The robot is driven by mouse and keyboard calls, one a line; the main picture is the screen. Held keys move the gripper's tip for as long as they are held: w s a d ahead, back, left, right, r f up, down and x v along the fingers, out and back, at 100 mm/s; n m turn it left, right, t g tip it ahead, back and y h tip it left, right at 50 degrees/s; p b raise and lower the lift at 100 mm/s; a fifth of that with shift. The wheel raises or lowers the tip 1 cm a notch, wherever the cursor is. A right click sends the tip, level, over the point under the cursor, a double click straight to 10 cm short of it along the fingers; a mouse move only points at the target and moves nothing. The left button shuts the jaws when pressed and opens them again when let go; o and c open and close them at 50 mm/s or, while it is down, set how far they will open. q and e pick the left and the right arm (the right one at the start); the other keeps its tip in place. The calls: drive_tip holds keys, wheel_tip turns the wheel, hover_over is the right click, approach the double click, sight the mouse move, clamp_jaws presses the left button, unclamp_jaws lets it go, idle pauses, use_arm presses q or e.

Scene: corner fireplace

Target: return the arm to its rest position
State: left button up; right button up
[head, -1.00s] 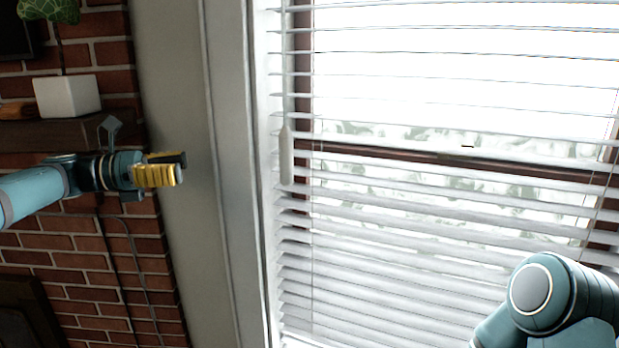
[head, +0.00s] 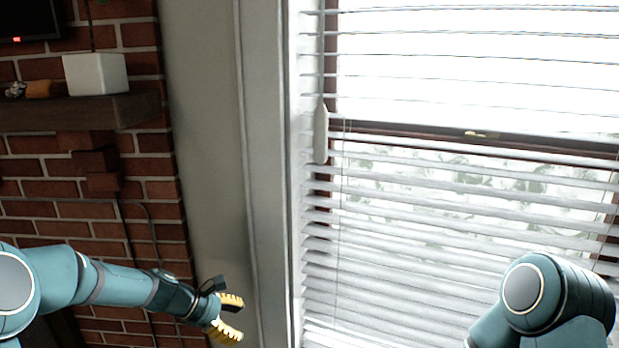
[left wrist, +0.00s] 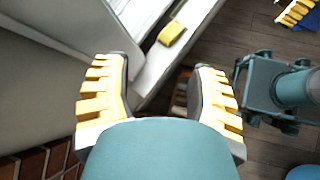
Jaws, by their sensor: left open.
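My left arm reaches in from the lower left in the head view. Its left gripper (head: 238,317), with yellow ridged fingers, is open and empty in front of the pale wall beside the window. In the left wrist view the two fingers of the left gripper (left wrist: 160,78) stand wide apart. A teal part of my own body shows low between them. Part of my right arm shows at the lower right of the head view. A yellow ridged finger of my right gripper (left wrist: 295,12) shows at the top right corner of the left wrist view; its opening is cut off.
A window with white blinds (head: 450,215) fills the right side. A dark wooden mantel (head: 75,112) on the brick wall (head: 150,185) holds a white planter (head: 95,74). A small yellow block (left wrist: 172,33) lies on a white ledge (left wrist: 190,45). Dark wood floor (left wrist: 228,60) shows beyond.

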use_arm(q)
drive_tip(key=s+d+f+m+y+b, duration=0.2)
drive_tip(key=s+d+f+m, duration=0.1)
drive_tip(key=s+f+m, duration=0.5)
drive_tip(key=s+d+f+m+g+y+b, duration=0.1)
drive_tip(key=s+d+f+m+y+b, duration=0.2)
drive_tip(key=s+f+m, duration=0.5)
drive_tip(key=s+d+f, duration=0.1)
drive_tip(key=s+f, duration=0.6)
drive_tip(key=f, duration=0.3)
drive_tip(key=shift+s+f, duration=0.3)
drive_tip(key=shift+f, duration=0.1)
use_arm(e)
wheel_tip(320, 180, down, 6)
drive_tip(key=shift+f, duration=0.15)
drive_tip(key=shift+s, duration=0.1)
